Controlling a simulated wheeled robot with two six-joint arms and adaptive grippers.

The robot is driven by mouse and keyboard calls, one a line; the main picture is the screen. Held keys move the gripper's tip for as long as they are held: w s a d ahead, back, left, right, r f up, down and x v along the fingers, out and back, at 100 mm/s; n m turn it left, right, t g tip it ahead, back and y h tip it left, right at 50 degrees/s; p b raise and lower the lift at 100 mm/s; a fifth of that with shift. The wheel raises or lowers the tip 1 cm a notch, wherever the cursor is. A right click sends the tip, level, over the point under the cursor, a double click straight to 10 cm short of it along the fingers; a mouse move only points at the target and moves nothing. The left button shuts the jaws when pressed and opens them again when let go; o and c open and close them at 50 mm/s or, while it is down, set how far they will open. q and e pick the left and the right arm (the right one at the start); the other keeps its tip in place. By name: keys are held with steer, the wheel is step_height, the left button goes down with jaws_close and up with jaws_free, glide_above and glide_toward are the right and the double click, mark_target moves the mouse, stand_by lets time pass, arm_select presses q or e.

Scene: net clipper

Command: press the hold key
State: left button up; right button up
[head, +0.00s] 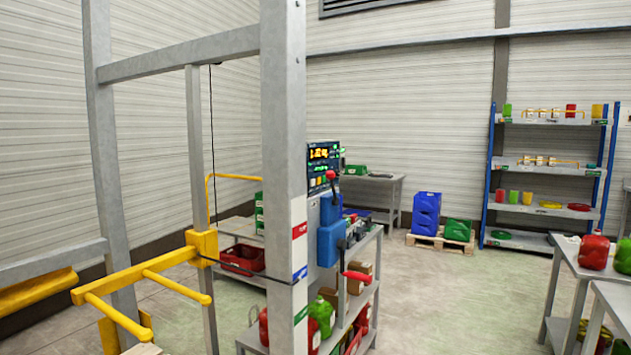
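A dark control panel (318,158) with a lit orange display (319,153) is mounted behind the grey post, right of the picture's middle. Small green lights or keys show beside the display. A row of small coloured keys (318,182) sits below it. The labels are too small to read, so I cannot tell which one is the hold key. The post hides the panel's left side. Neither of my grippers is in view.
A grey post (283,120) stands in front of the panel, with yellow bars (145,275) to its left. Shelves (548,165) stand behind. Open floor (455,300) lies between.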

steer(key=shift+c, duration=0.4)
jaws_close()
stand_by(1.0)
